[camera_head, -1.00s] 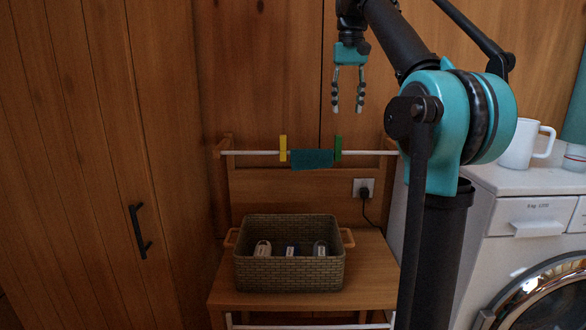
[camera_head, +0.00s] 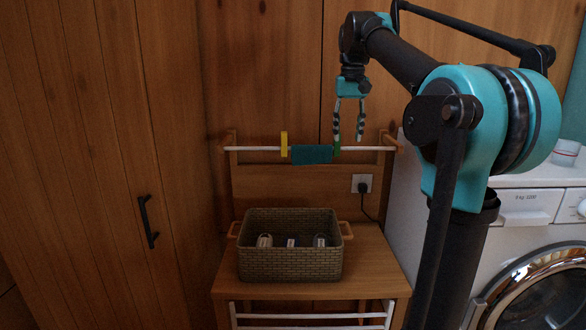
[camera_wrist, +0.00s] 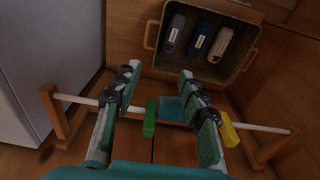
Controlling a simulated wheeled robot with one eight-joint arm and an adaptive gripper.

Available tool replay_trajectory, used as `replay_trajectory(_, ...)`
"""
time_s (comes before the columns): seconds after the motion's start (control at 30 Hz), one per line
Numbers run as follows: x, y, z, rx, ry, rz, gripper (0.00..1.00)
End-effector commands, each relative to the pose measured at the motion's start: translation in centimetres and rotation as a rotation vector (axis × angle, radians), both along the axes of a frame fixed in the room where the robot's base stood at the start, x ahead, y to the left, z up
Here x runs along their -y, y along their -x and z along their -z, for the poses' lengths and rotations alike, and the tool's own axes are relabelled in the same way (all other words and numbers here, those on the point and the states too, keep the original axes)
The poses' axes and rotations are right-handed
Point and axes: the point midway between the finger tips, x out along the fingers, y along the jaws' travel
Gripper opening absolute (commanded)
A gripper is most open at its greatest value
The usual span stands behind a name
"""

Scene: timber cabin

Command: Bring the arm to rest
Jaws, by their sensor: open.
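My gripper (camera_head: 348,120) hangs pointing down in the head view, in front of the right part of the white rail. Its two fingers are apart with nothing between them. In the wrist view my gripper (camera_wrist: 158,98) also shows open, with the rail and a teal cloth (camera_wrist: 172,109) beyond the fingers. In the head view the teal cloth (camera_head: 311,154) hangs on the rail, with a yellow clothespin (camera_head: 284,144) at its left. A green clothespin (camera_head: 337,150) at its right is partly behind a finger; it shows clearly in the wrist view (camera_wrist: 150,118).
A woven basket (camera_head: 290,265) holding several bottle-like items stands on the wooden bench (camera_head: 370,275) below the rail. A white washing machine (camera_head: 545,225) stands at right with a cup (camera_head: 565,152) on top. A wooden door with a black handle (camera_head: 147,222) is at left.

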Motion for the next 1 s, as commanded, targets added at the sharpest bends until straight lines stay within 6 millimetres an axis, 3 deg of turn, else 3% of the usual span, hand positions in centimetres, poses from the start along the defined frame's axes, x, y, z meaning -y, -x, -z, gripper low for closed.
replay_trajectory(0.17, 0.6, 0.5, 6.2, 0.042, -0.002, 0.000, 0.42)
replay_trajectory(0.23, 0.8, 1.1, 9.6, 0.064, -0.003, 0.000, 0.42)
replay_trajectory(0.47, 1.9, 5.3, 21.2, 0.141, -0.004, 0.002, 0.42)
replay_trajectory(0.7, 2.8, 13.0, 32.9, 0.221, -0.003, 0.002, 0.42)
replay_trajectory(0.8, 3.0, 16.7, 37.0, 0.252, -0.002, 0.003, 0.42)
replay_trajectory(1.0, 3.3, 22.0, 42.1, 0.292, 0.001, 0.003, 0.42)
